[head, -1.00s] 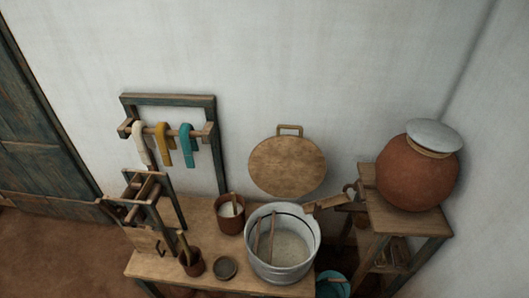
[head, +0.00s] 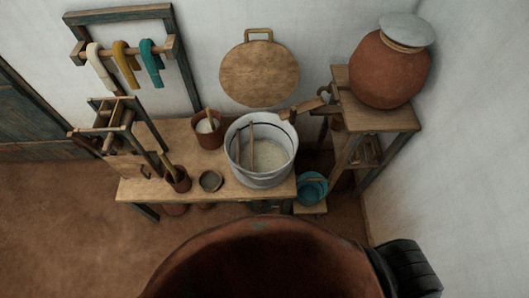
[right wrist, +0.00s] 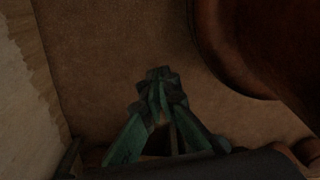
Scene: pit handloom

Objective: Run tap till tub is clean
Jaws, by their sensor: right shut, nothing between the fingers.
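A pale metal tub (head: 262,178) stands on the right end of the wooden table, with wooden sticks leaning inside and a cloudy whitish content. A wooden spout (head: 303,109) reaches from the stand at the right to the tub's far right rim. A round clay pot (head: 388,70) with a pale lid (head: 407,29) sits on that stand. I cannot tell whether any water runs. My right gripper (right wrist: 160,75) shows in the right wrist view, shut and empty, above brown floor. Neither gripper shows in the head view.
The wooden table (head: 160,188) also holds a brown pot of white stuff (head: 207,128), a small dark bowl (head: 210,181) and a brush cup (head: 177,179). A teal bucket (head: 311,188) stands low beside the table. Coloured skeins hang on a rack (head: 112,15). Floor at left is clear.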

